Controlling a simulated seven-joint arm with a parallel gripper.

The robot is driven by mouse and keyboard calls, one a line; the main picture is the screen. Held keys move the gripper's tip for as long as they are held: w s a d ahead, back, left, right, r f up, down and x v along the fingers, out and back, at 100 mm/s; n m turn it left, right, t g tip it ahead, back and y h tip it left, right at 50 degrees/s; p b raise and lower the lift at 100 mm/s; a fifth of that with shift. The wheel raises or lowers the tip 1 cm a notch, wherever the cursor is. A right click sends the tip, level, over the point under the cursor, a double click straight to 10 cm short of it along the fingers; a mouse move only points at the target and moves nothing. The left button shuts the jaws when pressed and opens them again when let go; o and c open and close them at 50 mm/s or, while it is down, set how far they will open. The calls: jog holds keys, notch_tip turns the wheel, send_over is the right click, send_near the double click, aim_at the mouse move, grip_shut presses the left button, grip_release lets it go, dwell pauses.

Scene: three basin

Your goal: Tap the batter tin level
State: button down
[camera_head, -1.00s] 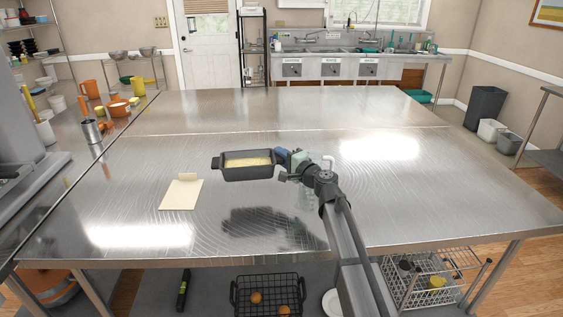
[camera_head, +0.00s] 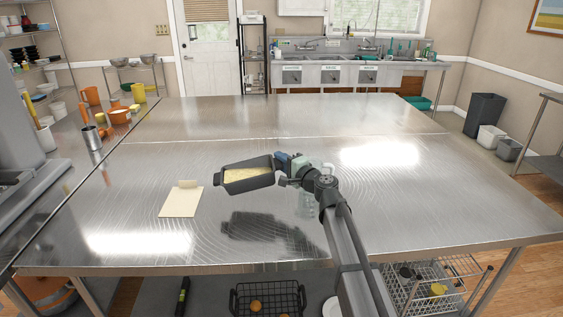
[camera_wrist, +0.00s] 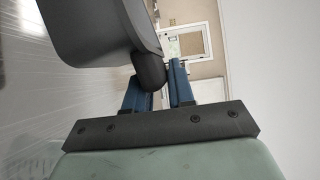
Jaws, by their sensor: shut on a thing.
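The batter tin (camera_head: 248,187) is a dark rectangular pan with a handle at each end and pale yellow batter (camera_head: 247,175) inside. My gripper (camera_head: 286,167) is shut on its right-hand handle and holds the tin above the steel table (camera_head: 400,210). The tin is tilted, its left end lower than its right. Its dark reflection shows on the table below. In the wrist view, the blue fingers (camera_wrist: 158,88) close on the rounded dark handle (camera_wrist: 150,76), and the tin's underside and wall (camera_wrist: 90,28) fill the upper left.
A cream sheet or board (camera_head: 181,201) lies on the table left of the tin. Orange and yellow containers (camera_head: 119,115) and a metal can (camera_head: 91,137) stand on the left counter. The table around the tin is otherwise clear.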

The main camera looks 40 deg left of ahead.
dwell(0.4)
jog(key=shift+m, duration=0.6)
jog(key=shift+f, duration=3.15)
notch_tip(320, 180, down, 3)
jog(key=shift+f, duration=0.15)
jog(key=shift+w+d+r, duration=0.1)
jog(key=shift+w+r, duration=0.05)
jog(key=shift+r, duration=1.1)
